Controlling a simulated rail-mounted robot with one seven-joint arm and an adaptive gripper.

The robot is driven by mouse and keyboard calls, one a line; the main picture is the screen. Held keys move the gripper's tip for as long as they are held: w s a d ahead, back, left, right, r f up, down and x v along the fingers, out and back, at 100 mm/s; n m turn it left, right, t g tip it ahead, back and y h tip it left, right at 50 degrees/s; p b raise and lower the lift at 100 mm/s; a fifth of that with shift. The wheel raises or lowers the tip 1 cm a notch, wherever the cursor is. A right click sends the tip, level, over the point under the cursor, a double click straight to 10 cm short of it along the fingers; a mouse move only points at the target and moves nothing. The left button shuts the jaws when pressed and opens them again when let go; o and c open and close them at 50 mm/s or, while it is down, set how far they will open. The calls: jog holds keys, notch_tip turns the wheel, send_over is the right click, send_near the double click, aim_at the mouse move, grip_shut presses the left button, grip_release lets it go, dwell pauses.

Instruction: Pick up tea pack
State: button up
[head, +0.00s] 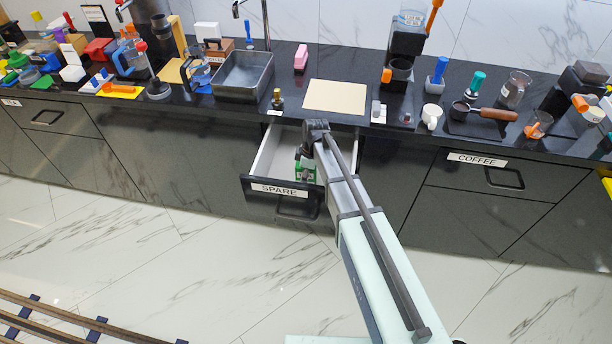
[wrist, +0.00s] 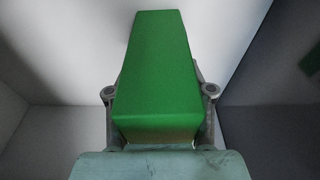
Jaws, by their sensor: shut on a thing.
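The tea pack (wrist: 158,65) is a green block-shaped pack. In the wrist view it fills the middle, standing out between the two fingers of my gripper (wrist: 158,112). The fingers are shut on it, one on each side. In the head view my gripper is mostly hidden by my own arm, down inside the open drawer marked SPARE (head: 279,190). A bit of green (head: 308,165) shows beside my arm in that drawer. I cannot tell whether the pack touches the drawer floor.
The pale drawer walls rise close around my gripper. Another dark green thing (wrist: 312,62) shows at the right edge of the wrist view. Above the drawer, the black counter holds a beige board (head: 336,96), a metal sink (head: 243,75) and a white mug (head: 431,116).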

jog(key=shift+r, duration=0.1)
notch_tip(320, 180, up, 20)
jog(key=b, duration=0.3)
dwell(0.5)
